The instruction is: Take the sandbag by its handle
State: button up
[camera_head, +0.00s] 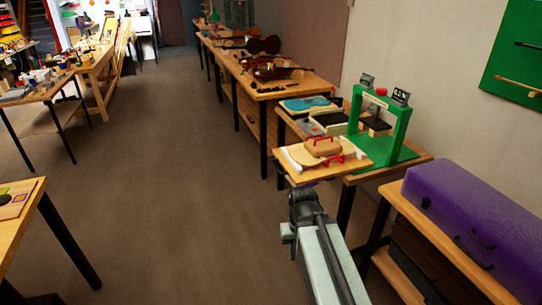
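A tan-brown block-like bag (322,146) with a red handle (322,138) on top looks like the sandbag. It lies on a pale wooden, violin-shaped plate (298,156) on a board (355,165) at the near end of the bench. My gripper (302,194) is at the end of my arm, in front of and below the board's near edge. It appears apart from the bag. Its fingertips are dark and small, so I cannot tell whether they are open or shut.
A green press frame (403,128) stands right behind the board. A second red handle-like piece (333,160) is at the board's near edge. A purple case (470,225) lies on the near-right bench. Violins (270,70) lie farther back. The floor (165,180) to the left is clear.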

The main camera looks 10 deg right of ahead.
aim_at(324, 147)
jog(key=i, duration=1)
jog(key=z, duration=0.1)
